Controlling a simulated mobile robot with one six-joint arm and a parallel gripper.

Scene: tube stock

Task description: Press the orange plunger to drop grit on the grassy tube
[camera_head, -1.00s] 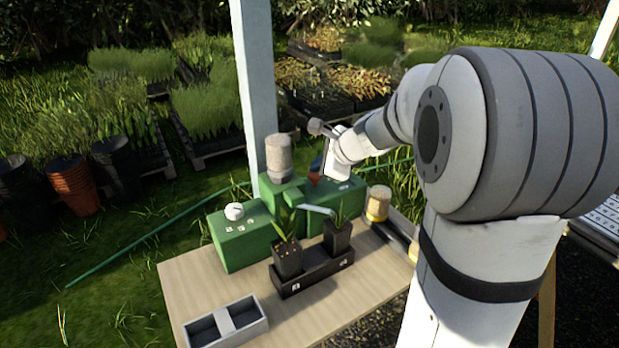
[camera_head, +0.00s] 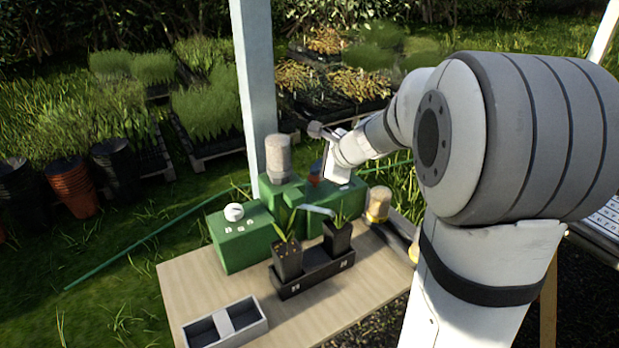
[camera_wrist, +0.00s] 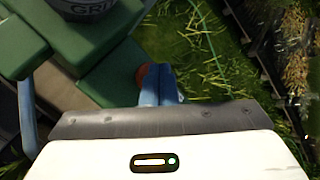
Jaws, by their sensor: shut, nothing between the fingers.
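The orange plunger (camera_head: 314,180) shows as a small patch on the green dispenser (camera_head: 335,195), mostly hidden by my gripper. In the wrist view the plunger (camera_wrist: 141,75) is just left of my shut blue fingertips (camera_wrist: 160,78), which overlap its edge. My gripper (camera_head: 317,168) is empty and points down at the plunger; I cannot tell if it touches. A grey grit hopper (camera_head: 278,158) stands on the dispenser. A pale spout (camera_head: 318,210) reaches toward two dark tubes with green leaves, left (camera_head: 288,262) and right (camera_head: 338,238). I cannot tell which is the grassy one. No falling grit shows.
The tubes stand in a black rack (camera_head: 318,277) on a wooden table (camera_head: 200,285). A green box with a white knob (camera_head: 234,211) is left, a grey divided tray (camera_head: 225,325) in front. A yellow-and-tan jar (camera_head: 378,205) is right. A pale post (camera_head: 255,90) rises behind.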

